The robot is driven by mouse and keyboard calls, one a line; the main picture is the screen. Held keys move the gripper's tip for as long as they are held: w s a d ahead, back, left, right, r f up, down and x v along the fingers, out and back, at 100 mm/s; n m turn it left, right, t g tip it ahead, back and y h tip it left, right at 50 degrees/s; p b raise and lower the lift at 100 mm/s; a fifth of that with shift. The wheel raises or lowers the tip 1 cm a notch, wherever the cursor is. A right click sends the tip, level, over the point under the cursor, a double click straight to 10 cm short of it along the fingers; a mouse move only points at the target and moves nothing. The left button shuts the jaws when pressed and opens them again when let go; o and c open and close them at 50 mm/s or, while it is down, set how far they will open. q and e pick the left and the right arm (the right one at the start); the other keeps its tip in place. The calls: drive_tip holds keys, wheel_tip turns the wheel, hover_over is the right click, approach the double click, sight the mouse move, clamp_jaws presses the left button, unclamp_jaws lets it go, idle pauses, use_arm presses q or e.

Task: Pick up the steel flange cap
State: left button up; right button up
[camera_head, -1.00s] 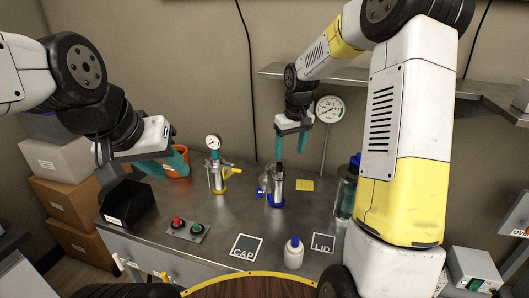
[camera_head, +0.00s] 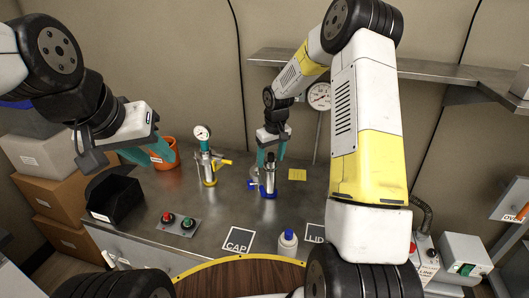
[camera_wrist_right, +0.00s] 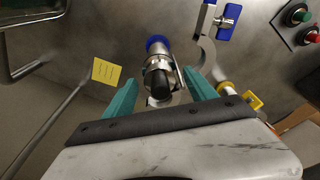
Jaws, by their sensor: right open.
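A small steel cylinder (camera_head: 268,181) with a blue base and a dark top stands upright on the steel bench. In the right wrist view the cylinder (camera_wrist_right: 157,60) has a steel collar with a clamp and a black knob (camera_wrist_right: 160,86) facing the camera. I cannot tell which steel part is the flange cap. My right gripper (camera_head: 272,156) is open over the cylinder. Its teal fingers (camera_wrist_right: 160,96) lie on either side of the knob, apparently not touching it. My left gripper (camera_head: 147,154) hangs at the left, away from the cylinder; its finger gap is unclear.
A gauge fitting (camera_head: 207,162) with a yellow base stands left of the cylinder. A black bin (camera_head: 115,203), orange bucket (camera_head: 163,155) and button panel (camera_head: 178,224) are further left. A white bottle (camera_head: 288,243) stands between CAP (camera_head: 238,240) and LID marks. A yellow note (camera_head: 297,175) lies to the right.

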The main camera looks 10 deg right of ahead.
drive_tip(key=shift+c, duration=0.5)
drive_tip(key=shift+r, duration=0.1)
clamp_jaws()
